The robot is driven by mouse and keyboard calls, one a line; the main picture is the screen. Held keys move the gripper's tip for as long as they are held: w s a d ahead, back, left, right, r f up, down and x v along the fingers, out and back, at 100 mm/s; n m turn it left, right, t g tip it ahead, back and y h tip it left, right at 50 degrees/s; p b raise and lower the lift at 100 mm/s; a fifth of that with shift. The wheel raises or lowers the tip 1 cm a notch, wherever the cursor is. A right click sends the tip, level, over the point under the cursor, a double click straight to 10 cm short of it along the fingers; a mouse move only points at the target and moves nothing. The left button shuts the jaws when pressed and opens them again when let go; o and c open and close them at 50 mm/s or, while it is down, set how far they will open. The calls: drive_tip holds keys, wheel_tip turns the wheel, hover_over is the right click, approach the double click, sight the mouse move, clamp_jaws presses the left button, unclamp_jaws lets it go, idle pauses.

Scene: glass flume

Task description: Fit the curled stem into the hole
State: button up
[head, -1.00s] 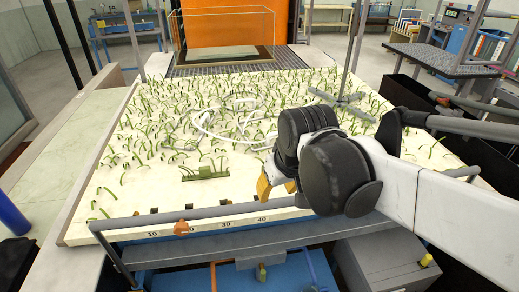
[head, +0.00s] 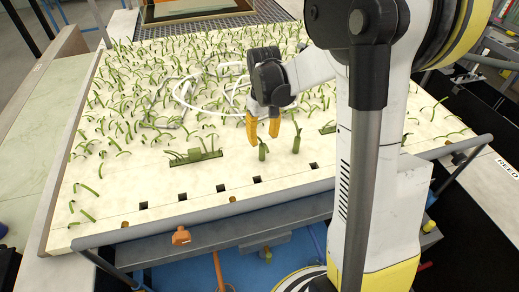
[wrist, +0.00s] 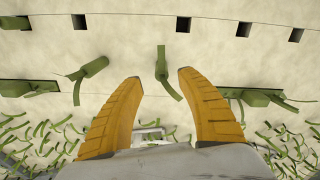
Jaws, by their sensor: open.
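Two loose-standing green stems rise from the pale bed near its front edge. One stem (head: 263,150) has a bent tip and is just beyond my gripper's fingertips; in the wrist view this stem (wrist: 161,65) lies between and ahead of the fingers. The other stem (head: 296,140) stands to its right; in the wrist view it is the thicker, bent one (wrist: 90,70) at left. I cannot tell which is meant by the curled stem. Square dark holes run along the front, one (head: 257,180) in front of the nearer stem. My yellow-fingered gripper (head: 264,139) is open and empty.
A green-filled slot (head: 205,157) with stems lies left of the gripper, and another (head: 327,129) lies right. Many thin green strands cover the bed behind. A grey rail (head: 215,207) runs along the front edge. The front strip around the holes is mostly clear.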

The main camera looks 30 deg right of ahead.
sight(262, 145)
wheel_tip(262, 145, down, 6)
drive_tip(key=shift+a+f+b, duration=0.1)
drive_tip(key=shift+f+b, duration=0.05)
drive_tip(key=shift+b, duration=0.45)
clamp_jaws()
